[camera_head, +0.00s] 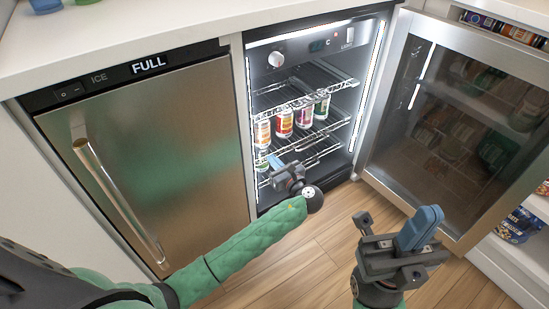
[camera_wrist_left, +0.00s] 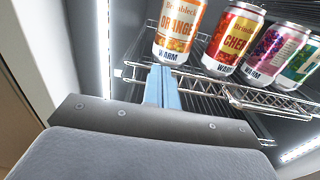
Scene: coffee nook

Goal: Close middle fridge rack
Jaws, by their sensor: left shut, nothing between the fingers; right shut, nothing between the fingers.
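The open fridge (camera_head: 350,62) has several wire racks inside. The middle rack (camera_head: 338,124) carries a row of cans. Its front rail (camera_wrist_left: 262,97) runs below the cans in the left wrist view. My left gripper (camera_head: 277,162) is at the fridge opening, in front of the rack's left part, shut and empty. Its blue fingers (camera_wrist_left: 162,85) point at the rail's left part, below the orange can (camera_wrist_left: 178,32); I cannot tell whether they touch it. My right gripper (camera_head: 395,235) is shut and empty, outside the fridge above the floor.
The glass fridge door (camera_head: 455,115) stands wide open to the right. The top rack (camera_head: 305,97) is above the cans. A closed ice maker (camera_head: 160,150) with a vertical handle stands left. Stocked shelves are at the far right. Wooden floor (camera_head: 340,220) is clear ahead.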

